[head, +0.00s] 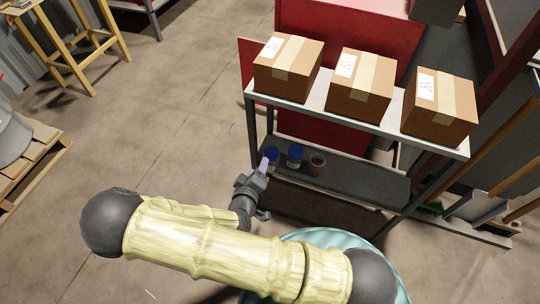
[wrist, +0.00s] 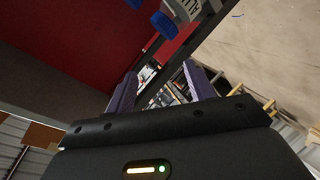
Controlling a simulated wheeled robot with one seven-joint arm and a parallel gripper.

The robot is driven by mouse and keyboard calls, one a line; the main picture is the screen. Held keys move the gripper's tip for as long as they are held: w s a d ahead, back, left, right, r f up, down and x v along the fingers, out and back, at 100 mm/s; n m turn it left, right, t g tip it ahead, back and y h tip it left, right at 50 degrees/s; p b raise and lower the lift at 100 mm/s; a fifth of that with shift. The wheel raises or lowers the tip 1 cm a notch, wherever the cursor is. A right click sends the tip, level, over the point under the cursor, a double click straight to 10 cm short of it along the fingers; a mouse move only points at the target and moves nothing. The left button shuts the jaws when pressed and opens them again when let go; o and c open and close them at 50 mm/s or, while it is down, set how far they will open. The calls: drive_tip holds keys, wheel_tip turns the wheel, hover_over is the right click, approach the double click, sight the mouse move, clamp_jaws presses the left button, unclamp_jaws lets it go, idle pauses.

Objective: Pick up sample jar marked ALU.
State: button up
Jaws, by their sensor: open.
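The jar marked ALU (wrist: 187,8) shows at the top edge of the wrist view, partly cut off, with a pale label and a blue lid (wrist: 164,24). In the head view it seems to be the left blue-lidded jar (head: 271,153) on the dark lower shelf, partly behind my gripper; its label is not readable there. A second blue-lidded jar (head: 295,156) stands to its right. My gripper (head: 264,164) is in front of the left jar. In the wrist view its purple fingers (wrist: 160,72) are spread, with nothing between them.
A third jar (head: 317,163) with a dark reddish top stands right of the others. The rack's upper shelf (head: 330,110) carries three cardboard boxes (head: 360,85) above the jars. The lower shelf's right part (head: 370,182) is clear. Open floor lies to the left.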

drive_tip(key=d+n+g+y+p, duration=0.1)
drive_tip(key=n+p, duration=0.1)
drive_tip(key=n, duration=0.7)
drive_tip(key=s+d+r+n+y+p, duration=0.1)
drive_tip(key=d+n+p, duration=0.1)
drive_tip(key=n, duration=0.7)
drive_tip(key=d+r+n+g+y+p, duration=0.1)
drive_tip(key=n+p, duration=0.2)
drive_tip(key=n, duration=0.6)
drive_tip(key=shift+s+d+n+g+y+p, duration=0.3)
drive_tip(key=shift+d+y+p, duration=0.05)
drive_tip(key=shift+y, duration=0.05)
drive_tip(key=shift+f, duration=0.1)
